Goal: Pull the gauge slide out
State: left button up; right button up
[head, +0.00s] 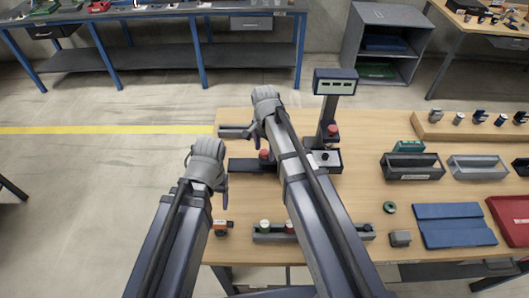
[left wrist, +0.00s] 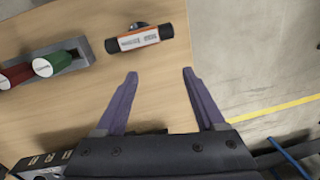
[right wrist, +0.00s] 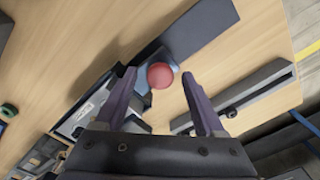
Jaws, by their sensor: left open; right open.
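The gauge stand, with a display box (head: 335,82) on a dark post, stands on the wooden bench. A dark slide plate (head: 243,166) with a red round knob (head: 264,154) extends left from its base. In the right wrist view the red knob (right wrist: 160,77) shows between the fingertips of my right gripper (right wrist: 159,72), which is open; contact cannot be told. The dark slide plate (right wrist: 205,27) lies beyond it. In the head view my right gripper (head: 266,115) is partly hidden by its own wrist. My left gripper (left wrist: 160,73) is open and empty over the bench's left side.
An orange-labelled cylinder (left wrist: 138,39) lies near the left gripper. A grey holder (head: 262,237) with green and red pieces sits at the front. A dark bar (head: 234,131) lies at the bench's back left. Bins (head: 412,174) and a blue mat (head: 455,237) are at right.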

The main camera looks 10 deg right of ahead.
grip_shut()
dwell(0.5)
dwell(0.9)
